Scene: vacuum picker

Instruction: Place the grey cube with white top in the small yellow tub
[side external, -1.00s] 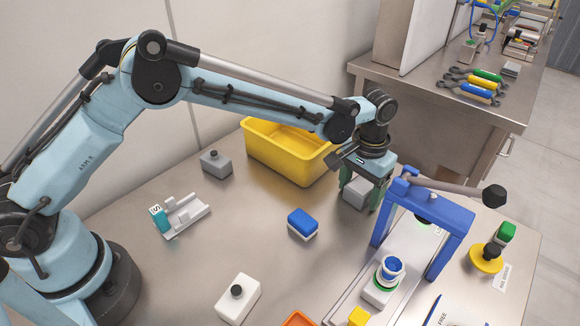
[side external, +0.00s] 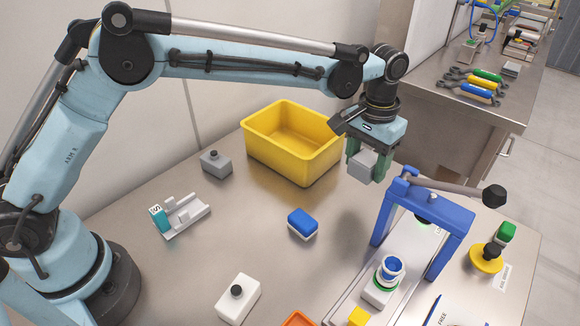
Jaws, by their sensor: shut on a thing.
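My gripper (side external: 369,163) is shut on a grey cube (side external: 362,166), which has a paler upper part between the green fingers. It holds the cube in the air to the right of the yellow tub (side external: 277,168). The tub stands at the back of the steel table, and its visible inside looks empty. The cube is outside the tub, beyond its right rim, and the fingers hide part of it.
A blue press frame (side external: 462,232) with a black-knobbed lever (side external: 494,196) stands just right of my gripper. A blue and white block (side external: 303,224) lies in front of the tub. A grey box with a black knob (side external: 216,163) sits left of the tub.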

